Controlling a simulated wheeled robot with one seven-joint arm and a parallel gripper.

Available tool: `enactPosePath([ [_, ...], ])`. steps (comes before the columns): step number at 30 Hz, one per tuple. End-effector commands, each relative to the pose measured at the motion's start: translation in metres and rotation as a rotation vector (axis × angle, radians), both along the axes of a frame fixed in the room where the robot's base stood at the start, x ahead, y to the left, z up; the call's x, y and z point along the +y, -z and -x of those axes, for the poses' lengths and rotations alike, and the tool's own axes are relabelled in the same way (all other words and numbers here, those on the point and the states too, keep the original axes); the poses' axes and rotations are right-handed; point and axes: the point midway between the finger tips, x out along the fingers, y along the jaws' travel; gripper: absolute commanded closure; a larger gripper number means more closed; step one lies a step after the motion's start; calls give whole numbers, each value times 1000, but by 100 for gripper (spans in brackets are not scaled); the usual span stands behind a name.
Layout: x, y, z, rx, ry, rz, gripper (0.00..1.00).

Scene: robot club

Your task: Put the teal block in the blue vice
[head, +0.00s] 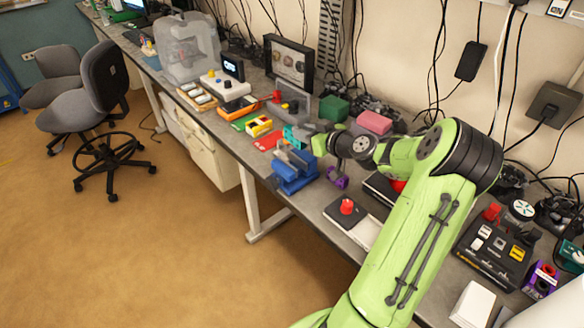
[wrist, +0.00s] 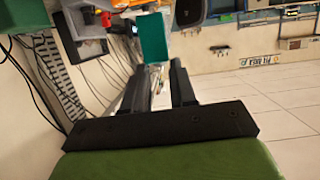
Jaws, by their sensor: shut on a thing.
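The teal block (head: 293,134) is held at the end of my gripper (head: 306,137), over the bench. In the wrist view the teal block (wrist: 153,38) stands at the tips of the two dark fingers of my gripper (wrist: 156,72). The fingers are shut on it. The blue vice (head: 294,171) sits near the front edge of the bench. In the head view the block shows just above the vice's grey jaw area, and I cannot tell the exact gap. I cannot make out the vice in the wrist view.
A yellow item (head: 258,126) and a red mat (head: 267,142) lie left of the vice. A purple part (head: 337,177) is right of it. A green box (head: 334,108) and a pink box (head: 374,122) stand behind my gripper. The floor (head: 140,250) in front is clear.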

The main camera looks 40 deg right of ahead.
Motion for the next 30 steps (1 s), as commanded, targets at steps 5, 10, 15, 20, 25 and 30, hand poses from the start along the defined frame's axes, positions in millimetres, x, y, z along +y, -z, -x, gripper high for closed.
enactPosePath([
  [5,9,28,-3,0,-23,-8,100],
  [10,8,60,-3,-2,-22,-5,100],
  [15,8,92,-3,-2,-21,-4,100],
  [20,8,101,-3,-1,-21,1,100],
  [25,7,101,-2,3,-20,0,65],
  [30,7,101,-3,2,-20,0,48],
])
